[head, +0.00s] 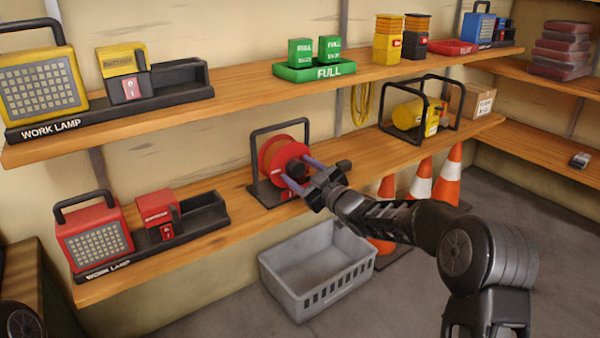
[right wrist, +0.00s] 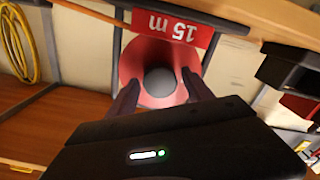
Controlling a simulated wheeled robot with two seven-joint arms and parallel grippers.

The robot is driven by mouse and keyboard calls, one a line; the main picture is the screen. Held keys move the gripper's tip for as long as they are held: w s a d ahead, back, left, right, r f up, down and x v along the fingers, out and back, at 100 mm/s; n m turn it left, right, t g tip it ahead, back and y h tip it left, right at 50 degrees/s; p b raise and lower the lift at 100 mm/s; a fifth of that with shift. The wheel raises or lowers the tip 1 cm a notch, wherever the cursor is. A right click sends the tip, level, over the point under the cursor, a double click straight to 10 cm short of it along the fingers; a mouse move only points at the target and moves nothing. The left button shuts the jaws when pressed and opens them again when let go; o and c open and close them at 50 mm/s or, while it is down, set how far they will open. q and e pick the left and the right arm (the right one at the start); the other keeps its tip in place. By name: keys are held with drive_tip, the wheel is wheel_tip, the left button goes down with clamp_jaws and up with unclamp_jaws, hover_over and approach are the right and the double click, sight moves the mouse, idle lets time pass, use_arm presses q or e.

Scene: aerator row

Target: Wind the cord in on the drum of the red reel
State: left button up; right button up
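The red reel (head: 278,152) stands upright in a black frame on the lower shelf, its round red face toward me. In the right wrist view the red disc (right wrist: 134,66) has a dark grey round hub or knob (right wrist: 160,82) at its middle and a red "15 m" label (right wrist: 172,27), seen upside down. My right gripper (head: 295,168) is in front of the reel, pointing at its face. Its fingers are apart, one on each side of the grey knob (right wrist: 160,82), with a gap showing on both sides. I cannot make out any cord on the drum. My left gripper is not in view.
A grey crate (head: 300,290) stands on the floor below the reel. Orange cones (head: 446,180) stand right of it, behind my right arm. A yellow reel (head: 408,115) in a black frame and a red work lamp (head: 95,235) share the lower shelf. A yellow coil (head: 361,103) hangs behind.

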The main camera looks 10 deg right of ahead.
drive_tip(key=c, duration=1.2)
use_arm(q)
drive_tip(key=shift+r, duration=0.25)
use_arm(e)
drive_tip(key=m+p, duration=0.4)
drive_tip(key=shift+r, duration=0.15)
drive_tip(key=m+p, duration=0.3)
drive_tip(key=m, duration=0.1)
drive_tip(key=shift+m+p, duration=0.5)
drive_tip(key=shift+m, duration=0.6)
drive_tip(key=m+p, duration=0.1)
drive_tip(key=m, duration=0.1)
drive_tip(key=shift+m, duration=0.4)
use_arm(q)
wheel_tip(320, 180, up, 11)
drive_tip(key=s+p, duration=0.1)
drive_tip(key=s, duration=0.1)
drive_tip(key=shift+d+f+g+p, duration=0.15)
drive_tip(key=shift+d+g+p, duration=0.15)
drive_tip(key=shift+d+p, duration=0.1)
use_arm(e)
drive_tip(key=m, duration=0.4)
drive_tip(key=shift+f+m, duration=0.2)
drive_tip(key=shift+m, duration=0.2)
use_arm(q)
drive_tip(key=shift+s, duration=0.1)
